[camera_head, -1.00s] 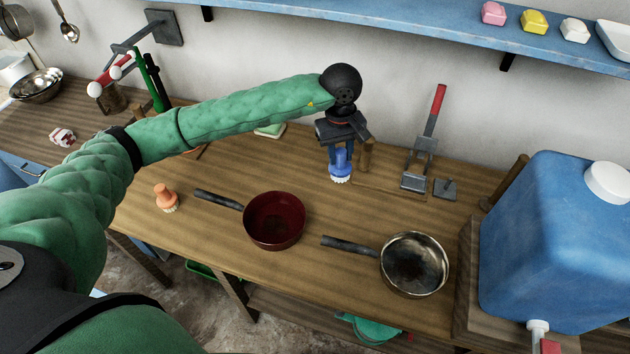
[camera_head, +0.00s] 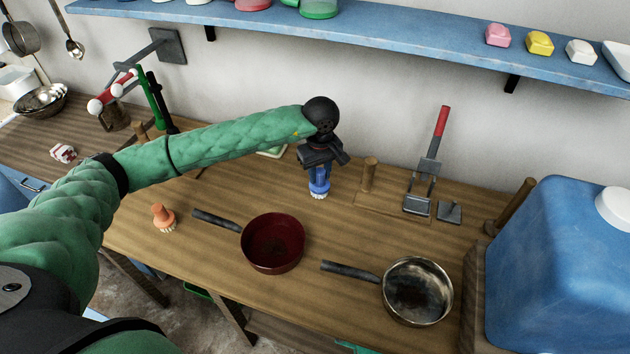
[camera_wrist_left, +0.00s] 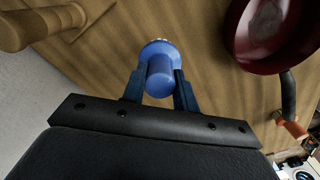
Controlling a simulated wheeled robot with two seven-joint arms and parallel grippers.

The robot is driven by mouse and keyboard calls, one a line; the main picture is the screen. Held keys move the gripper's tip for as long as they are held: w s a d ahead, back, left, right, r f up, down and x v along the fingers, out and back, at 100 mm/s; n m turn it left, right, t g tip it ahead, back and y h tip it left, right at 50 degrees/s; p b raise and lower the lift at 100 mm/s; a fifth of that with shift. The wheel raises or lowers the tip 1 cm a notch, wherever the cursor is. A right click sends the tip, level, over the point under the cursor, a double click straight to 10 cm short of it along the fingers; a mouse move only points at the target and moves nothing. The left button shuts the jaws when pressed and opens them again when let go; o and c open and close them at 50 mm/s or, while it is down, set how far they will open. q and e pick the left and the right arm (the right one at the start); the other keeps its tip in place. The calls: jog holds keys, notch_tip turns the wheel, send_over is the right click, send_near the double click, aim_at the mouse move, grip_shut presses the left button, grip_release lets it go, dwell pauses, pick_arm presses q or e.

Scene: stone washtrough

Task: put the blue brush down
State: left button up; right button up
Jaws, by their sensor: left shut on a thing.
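The blue brush (camera_head: 319,187) is upright with its pale bristles down, at the back middle of the wooden table (camera_head: 350,230). My left gripper (camera_head: 318,170) is shut on its handle from above. In the left wrist view the blue brush (camera_wrist_left: 159,72) sits between the two fingers of my left gripper (camera_wrist_left: 160,92). The bristles are at or just above the table top; I cannot tell whether they touch. My right gripper is not in view.
A dark red pan (camera_head: 273,243) and a steel pan (camera_head: 417,291) stand in front. An orange brush (camera_head: 163,217) is at the left. A wooden peg (camera_head: 369,175) stands close right of the blue brush. A blue water container (camera_head: 560,270) is at the right.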

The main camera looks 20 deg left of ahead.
pick_arm(q)
jog(key=shift+w+a+f, duration=0.25)
jog(key=shift+a+f, duration=0.3)
jog(key=shift+a, duration=0.25)
notch_tip(320, 180, down, 4)
jog(key=shift+r, duration=0.15)
jog(key=shift+f, duration=0.2)
jog(key=o, duration=0.9)
jog(key=shift+o, duration=0.4)
jog(key=shift+r, duration=0.65)
notch_tip(320, 180, up, 6)
jog(key=b, duration=0.3)
notch_tip(320, 180, up, 5)
jog(key=shift+b, duration=1)
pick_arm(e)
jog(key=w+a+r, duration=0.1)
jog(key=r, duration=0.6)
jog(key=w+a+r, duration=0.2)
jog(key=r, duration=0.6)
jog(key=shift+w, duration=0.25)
pick_arm(q)
jog(key=shift+f, duration=0.1)
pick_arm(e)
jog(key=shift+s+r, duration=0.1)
